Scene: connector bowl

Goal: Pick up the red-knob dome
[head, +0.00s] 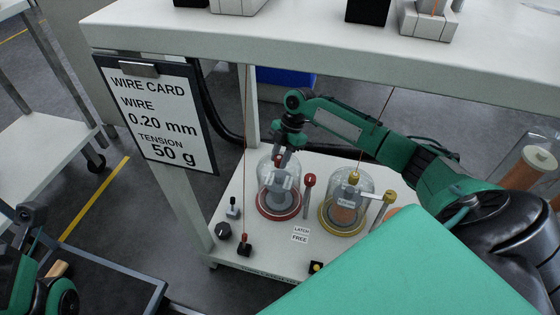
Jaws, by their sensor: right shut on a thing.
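The red-knob dome (265,172) is a clear glass dome at the red ring on the white lower shelf, left of the yellow-knob dome. My right gripper (281,160) points down at its top and is shut on its knob, which the fingers mostly hide. The dome looks upright; I cannot tell whether its rim is clear of the red ring (278,212). A grey spool-like part with a pale label shows inside. My left arm shows only in part at the lower left, and its gripper is not in view.
The yellow-knob dome (346,194) stands close on the right. A red-topped post (309,182) rises between the domes. Orange wires run down beside them. The white upper shelf (330,55) overhangs behind, and the wire card (160,118) hangs at the left. Small knobs sit at the shelf's left.

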